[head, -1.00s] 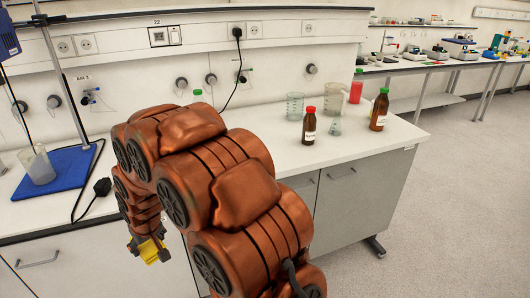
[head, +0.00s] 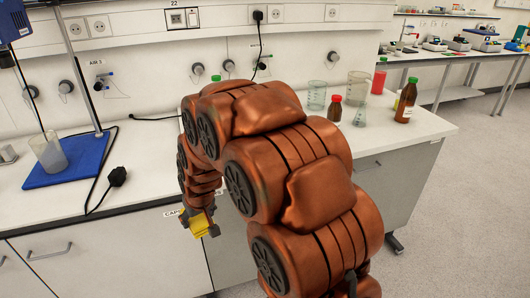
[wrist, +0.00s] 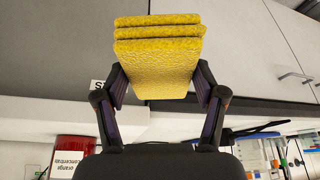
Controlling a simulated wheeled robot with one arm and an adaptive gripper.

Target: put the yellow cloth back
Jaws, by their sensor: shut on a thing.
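The yellow cloth (head: 200,224) shows in the head view low in front of the bench's front edge, below my arm. In the wrist view the folded yellow cloth (wrist: 158,55) fills the upper middle, in stacked layers. My gripper (wrist: 160,92) is shut on the cloth, with one dark finger on each side of it. The cloth is held in the air, apart from the bench top.
A blue stand base (head: 75,165) with a beaker (head: 48,152) stands at the left of the bench. A black plug (head: 117,176) lies nearby. Bottles, including a brown one (head: 406,100), and beakers (head: 317,95) stand at the right. Bare worktop (head: 150,150) lies between.

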